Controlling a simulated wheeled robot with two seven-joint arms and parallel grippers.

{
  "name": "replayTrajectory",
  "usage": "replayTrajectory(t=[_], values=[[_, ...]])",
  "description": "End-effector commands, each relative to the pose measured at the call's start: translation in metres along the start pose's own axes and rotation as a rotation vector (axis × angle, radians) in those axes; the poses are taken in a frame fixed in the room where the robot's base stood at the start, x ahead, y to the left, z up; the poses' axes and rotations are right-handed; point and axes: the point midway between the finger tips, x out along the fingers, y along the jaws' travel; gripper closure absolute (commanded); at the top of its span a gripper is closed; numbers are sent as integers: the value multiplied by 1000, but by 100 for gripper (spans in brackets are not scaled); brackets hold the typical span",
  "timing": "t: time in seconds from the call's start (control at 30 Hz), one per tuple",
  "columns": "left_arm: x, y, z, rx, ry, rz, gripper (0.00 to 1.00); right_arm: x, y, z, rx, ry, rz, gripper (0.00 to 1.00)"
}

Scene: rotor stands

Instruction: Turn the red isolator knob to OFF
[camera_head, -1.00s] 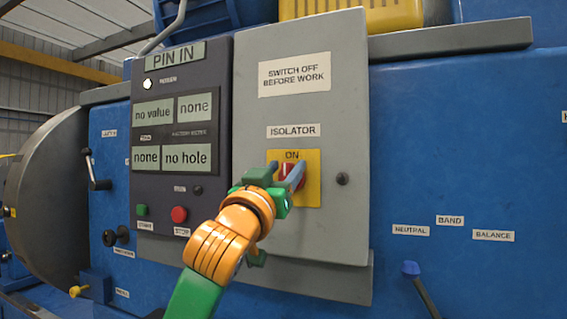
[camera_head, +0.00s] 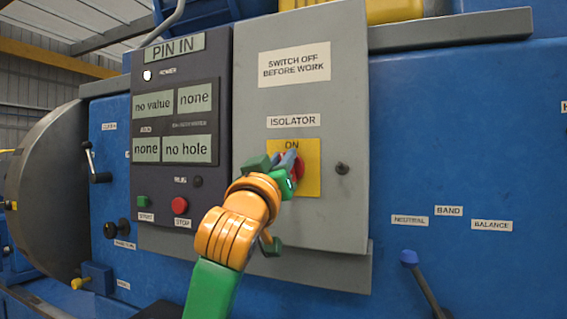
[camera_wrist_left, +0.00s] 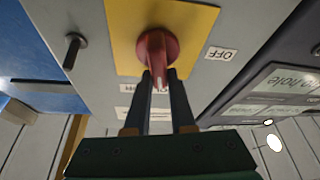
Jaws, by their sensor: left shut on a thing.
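The red isolator knob (camera_head: 299,167) sits on a yellow plate (camera_head: 311,185) on the grey cabinet door. The plate reads ON above the knob. My left gripper (camera_head: 287,162) comes up from below and is shut on the knob, partly hiding it. In the left wrist view the red knob (camera_wrist_left: 157,48) has its grip part between my two dark fingers (camera_wrist_left: 164,82). The grip points down in that view, toward my gripper. An OFF label (camera_wrist_left: 220,53) is on the right there, beside the yellow plate; in the head view it is hidden. My right gripper is not in view.
A dark control panel (camera_head: 177,105) with small displays and a red stop button (camera_head: 180,205) stands left of the cabinet (camera_head: 300,100). A small dark door latch (camera_head: 342,168) is right of the plate. A blue-tipped lever (camera_head: 410,258) is at lower right.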

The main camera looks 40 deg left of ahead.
Motion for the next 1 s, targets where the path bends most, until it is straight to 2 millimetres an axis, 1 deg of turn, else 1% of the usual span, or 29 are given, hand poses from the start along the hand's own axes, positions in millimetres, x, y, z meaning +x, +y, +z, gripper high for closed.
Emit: replayTrajectory(t=[0.2,0.47,0.77,1.0], values=[[0,-2,2,-191,-2,-75,100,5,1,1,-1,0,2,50],[0,-6,1,-419,-3,-170,100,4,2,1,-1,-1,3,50],[-1,-9,3,-681,-4,-280,100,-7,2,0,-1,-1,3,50],[-1,-12,4,-886,-3,-366,100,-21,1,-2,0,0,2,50]])
